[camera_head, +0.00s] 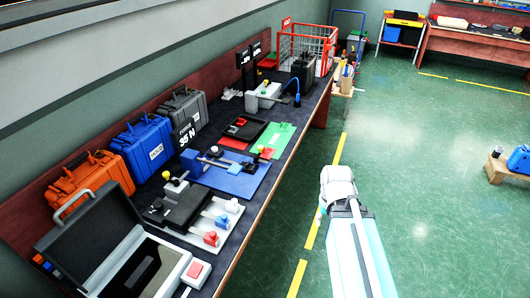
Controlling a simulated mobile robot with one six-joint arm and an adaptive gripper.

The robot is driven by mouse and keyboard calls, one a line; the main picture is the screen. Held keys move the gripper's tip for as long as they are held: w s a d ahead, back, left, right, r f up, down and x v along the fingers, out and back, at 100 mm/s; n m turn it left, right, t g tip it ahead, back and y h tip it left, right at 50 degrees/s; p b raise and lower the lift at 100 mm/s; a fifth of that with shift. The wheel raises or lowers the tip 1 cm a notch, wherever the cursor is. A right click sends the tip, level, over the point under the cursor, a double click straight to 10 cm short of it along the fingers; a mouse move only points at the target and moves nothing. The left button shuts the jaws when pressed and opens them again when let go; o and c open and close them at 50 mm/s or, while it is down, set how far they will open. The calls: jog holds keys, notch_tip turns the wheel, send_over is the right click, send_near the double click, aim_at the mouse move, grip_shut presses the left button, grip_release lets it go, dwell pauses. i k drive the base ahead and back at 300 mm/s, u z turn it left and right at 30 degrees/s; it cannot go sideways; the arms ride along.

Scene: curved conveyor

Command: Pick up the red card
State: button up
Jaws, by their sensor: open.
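A flat red panel (231,142) lies on the long workbench (262,185), largely covered by a black device (245,128). It is the only flat red, card-like thing I can make out, and I cannot tell for sure that it is the red card. A green panel (281,134) lies just right of it. My arm, white and pale blue, stands over the floor right of the bench, apart from everything on it. My gripper cannot be made out in this view.
An open grey case (92,238) stands at the bench's near end. Orange (92,178), blue (142,146) and grey (182,113) cases line the wall. A blue panel (240,182) holds a device. A red wire basket (308,45) stands at the far end. The green floor is largely clear.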

aim_at(267, 153)
jog(key=i, duration=0.95)
